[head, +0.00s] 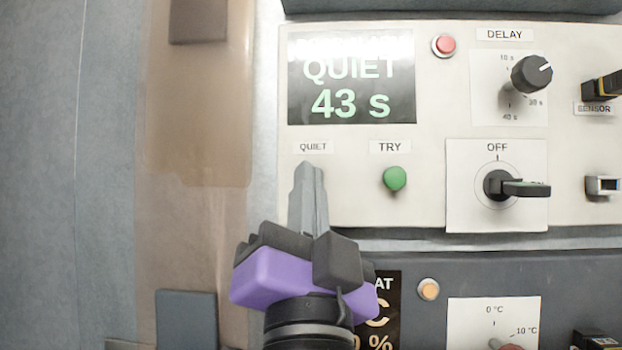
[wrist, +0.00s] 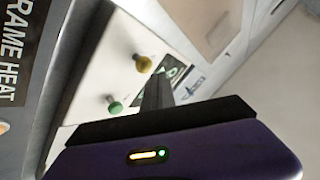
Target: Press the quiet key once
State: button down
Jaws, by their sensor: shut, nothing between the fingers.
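The quiet key's label (head: 313,147) is on the pale upper panel in the head view, with my gripper (head: 308,172) just below it, covering the key there. In the wrist view a yellow button (wrist: 143,63), which by its place beside the green button is the quiet key, shows close to the dark fingers of my gripper (wrist: 160,85). I cannot tell whether the fingertips touch it. My gripper is shut and empty. The display (head: 350,108) reads "QUIET 43 s".
A darker panel (head: 480,275) is below.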

jog(key=s+b, duration=0.1)
jog(key=s, duration=0.4)
jog(key=shift+b, duration=0.4)
dwell(0.5)
